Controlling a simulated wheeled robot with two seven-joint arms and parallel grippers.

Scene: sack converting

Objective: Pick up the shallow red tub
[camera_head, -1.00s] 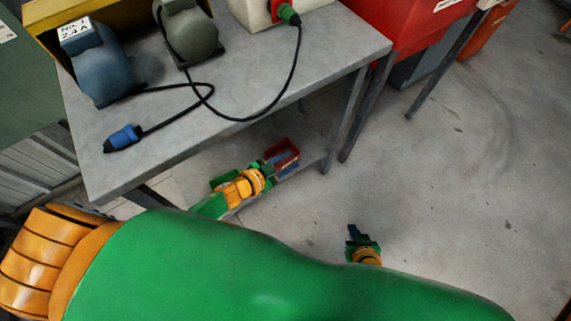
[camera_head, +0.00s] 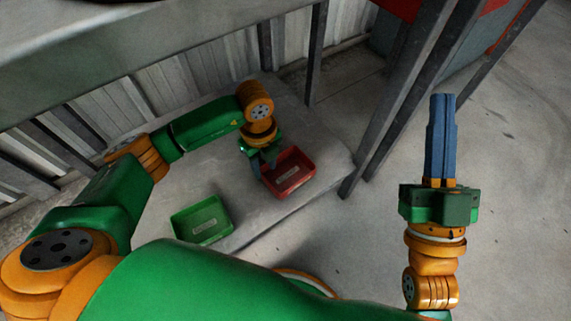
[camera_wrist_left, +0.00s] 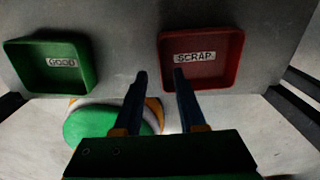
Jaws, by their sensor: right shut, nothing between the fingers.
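The shallow red tub (camera_head: 294,184), with a label inside, sits on the low grey shelf under the table. In the left wrist view the red tub (camera_wrist_left: 222,76) is at the upper right and its label reads SCRAP. My left gripper (camera_head: 263,165) is at the tub's left side, pointing down. In the left wrist view my left gripper's fingers (camera_wrist_left: 160,74) are apart with nothing between them; the right finger overlaps the tub's lower left corner. I cannot tell whether it touches. My right gripper (camera_head: 443,104) is shut and empty, over the floor at right.
A green tub (camera_head: 192,222), labelled GOOD in the wrist view, lies on the shelf (camera_head: 260,212) left of the red one. The tabletop (camera_head: 110,30) overhangs at upper left. Dark table legs (camera_head: 405,95) stand right of the red tub. Open floor lies at right.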

